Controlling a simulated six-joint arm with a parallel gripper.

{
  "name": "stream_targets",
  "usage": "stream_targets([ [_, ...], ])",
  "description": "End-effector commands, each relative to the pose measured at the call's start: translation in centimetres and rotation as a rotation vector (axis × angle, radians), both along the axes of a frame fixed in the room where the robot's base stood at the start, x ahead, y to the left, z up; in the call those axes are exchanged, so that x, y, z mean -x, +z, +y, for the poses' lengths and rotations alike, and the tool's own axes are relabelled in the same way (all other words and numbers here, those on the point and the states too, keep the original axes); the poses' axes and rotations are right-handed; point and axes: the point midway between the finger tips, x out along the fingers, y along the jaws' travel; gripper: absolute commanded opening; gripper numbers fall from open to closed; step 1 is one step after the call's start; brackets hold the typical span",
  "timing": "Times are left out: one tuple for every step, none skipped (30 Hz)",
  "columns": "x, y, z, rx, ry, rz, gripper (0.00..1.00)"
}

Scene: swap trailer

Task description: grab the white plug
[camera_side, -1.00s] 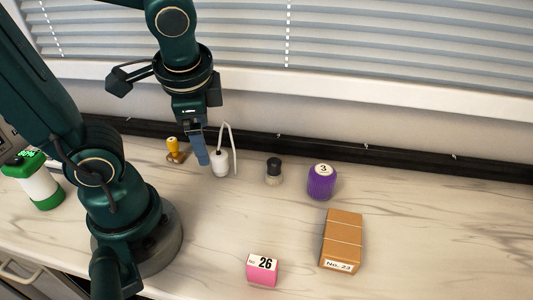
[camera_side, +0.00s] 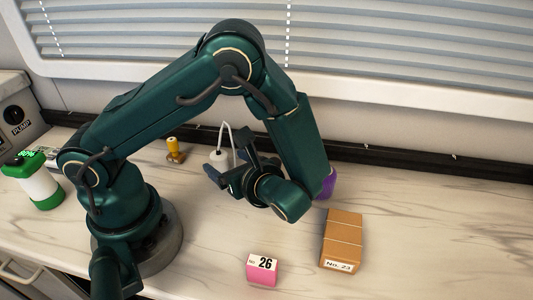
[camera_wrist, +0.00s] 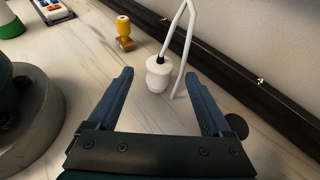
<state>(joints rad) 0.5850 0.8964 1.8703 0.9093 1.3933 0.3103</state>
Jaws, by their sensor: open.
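The white plug (camera_wrist: 159,74) stands upright on the counter in the wrist view, with a bent white cord or tube rising from its dark-collared top. It lies ahead of the fingertips, roughly centred between them. My gripper (camera_wrist: 158,88) is open and empty, its two blue fingers pointing toward the plug. In the side view the plug (camera_side: 219,157) is partly hidden behind my gripper (camera_side: 222,175), which is held low and sideways just in front of it.
A yellow-topped stamp (camera_side: 174,150) stands left of the plug. A purple cylinder (camera_side: 328,185) is partly hidden behind my arm. A cardboard box (camera_side: 342,240) and a pink block numbered 26 (camera_side: 262,269) lie in front. A green-and-white bottle (camera_side: 38,182) stands far left. The black rail (camera_wrist: 225,80) runs behind.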

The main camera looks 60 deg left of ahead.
Motion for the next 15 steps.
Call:
stream_targets([
  [0.1, -0.2, 0.1, -0.007, -0.007, 0.01, 0.83],
  [0.1, -0.3, 0.2, -0.008, -0.01, 0.012, 0.83],
  [0.1, -0.4, 0.4, -0.007, -0.012, 0.011, 0.83],
  [0.1, -0.5, 0.7, -0.007, -0.012, 0.01, 0.83],
  [0.1, -0.6, 1.0, -0.008, -0.011, 0.011, 0.83],
  [0.1, -0.8, 1.5, -0.008, -0.009, 0.011, 0.83],
  [0.1, -1.0, 1.9, -0.006, -0.009, 0.01, 0.83],
  [0.2, -1.1, 2.3, -0.006, -0.008, 0.012, 0.83],
  [0.1, -1.3, 2.8, -0.006, -0.008, 0.012, 0.83],
  [0.1, -1.5, 3.1, -0.006, -0.008, 0.011, 0.83],
  [0.1, -1.6, 3.4, -0.007, -0.008, 0.011, 0.83],
  [0.1, -1.7, 3.8, -0.006, -0.007, 0.01, 0.83],
  [0.1, -1.8, 4.0, -0.006, -0.009, 0.009, 0.83],
  [0.1, -1.9, 4.2, -0.005, -0.009, 0.008, 0.83],
  [0.1, -2.0, 4.4, -0.004, -0.008, 0.009, 0.83],
])
